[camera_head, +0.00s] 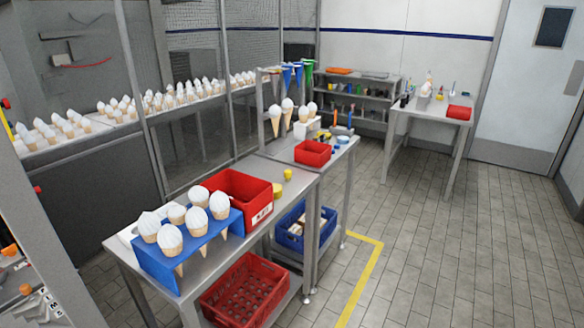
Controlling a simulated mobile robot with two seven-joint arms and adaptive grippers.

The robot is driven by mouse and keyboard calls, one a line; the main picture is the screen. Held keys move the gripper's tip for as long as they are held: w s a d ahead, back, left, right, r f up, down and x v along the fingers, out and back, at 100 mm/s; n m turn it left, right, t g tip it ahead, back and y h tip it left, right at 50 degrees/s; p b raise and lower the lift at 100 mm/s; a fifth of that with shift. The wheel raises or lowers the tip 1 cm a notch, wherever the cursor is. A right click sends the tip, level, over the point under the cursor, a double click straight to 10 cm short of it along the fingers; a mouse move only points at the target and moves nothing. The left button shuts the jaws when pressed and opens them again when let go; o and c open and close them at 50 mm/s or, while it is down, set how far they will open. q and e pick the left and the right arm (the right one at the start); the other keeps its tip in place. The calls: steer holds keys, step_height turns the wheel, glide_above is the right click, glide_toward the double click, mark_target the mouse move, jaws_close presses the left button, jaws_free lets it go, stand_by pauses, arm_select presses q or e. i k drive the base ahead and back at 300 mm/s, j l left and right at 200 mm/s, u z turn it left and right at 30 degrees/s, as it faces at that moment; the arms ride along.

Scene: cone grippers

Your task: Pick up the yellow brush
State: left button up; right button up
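No clear yellow brush can be made out. A small upright yellow object (288,174) stands on the near steel table (233,205). A flat yellow object (277,190) lies just in front of it, beside a red bin (238,192). Both are too small to tell whether either is a brush. Neither of my grippers is in view.
A blue rack (186,257) of ice cream cones stands at the table's near end. A smaller red bin (313,152) sits farther back. A blue crate (304,229) and a red crate (244,289) are below. A far table (431,110) holds small tools. The right floor is clear.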

mark_target(287, 173)
steer(key=i+l+u, duration=0.3)
steer(key=i+l, duration=1.15)
steer(key=l, duration=0.15)
